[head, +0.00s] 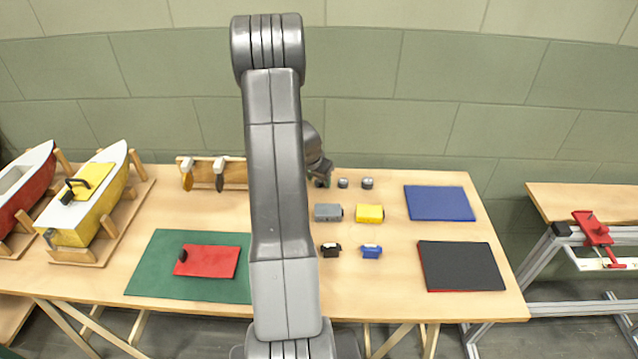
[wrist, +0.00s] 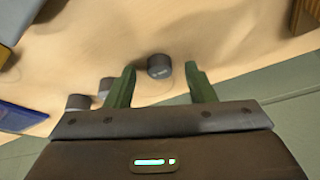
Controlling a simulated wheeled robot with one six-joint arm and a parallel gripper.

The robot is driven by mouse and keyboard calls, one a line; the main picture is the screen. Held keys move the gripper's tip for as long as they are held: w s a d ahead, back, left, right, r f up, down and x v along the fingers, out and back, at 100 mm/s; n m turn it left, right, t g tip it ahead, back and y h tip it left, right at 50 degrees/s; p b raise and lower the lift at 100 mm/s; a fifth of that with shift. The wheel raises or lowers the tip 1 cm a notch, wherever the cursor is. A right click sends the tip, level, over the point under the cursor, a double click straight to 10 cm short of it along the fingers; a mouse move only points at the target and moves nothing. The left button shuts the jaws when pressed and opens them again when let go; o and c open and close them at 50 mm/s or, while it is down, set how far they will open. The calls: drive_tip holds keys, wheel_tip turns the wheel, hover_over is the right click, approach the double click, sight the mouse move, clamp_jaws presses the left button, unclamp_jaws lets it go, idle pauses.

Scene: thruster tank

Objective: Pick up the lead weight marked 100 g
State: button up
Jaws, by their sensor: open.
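Three small dark grey cylindrical weights stand in a row near the back edge of the table. In the wrist view the nearest weight (wrist: 159,66) sits in line with the gap between the green fingers of my open gripper (wrist: 160,70), at about their tips. Its light marking is too small to read. The middle weight (wrist: 105,86) is just outside the left finger and partly hidden by it. The far weight (wrist: 77,102) is further left. In the head view two weights (head: 343,183) (head: 367,183) show right of my gripper (head: 323,182), whose fingers are hard to make out.
A grey box (head: 328,212) and a yellow box (head: 370,213) lie in front of the weights. A blue panel (head: 440,203) is to their right. The wall (head: 420,130) rises close behind the table. Boat models (head: 88,200) stand at left.

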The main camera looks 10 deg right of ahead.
clamp_jaws()
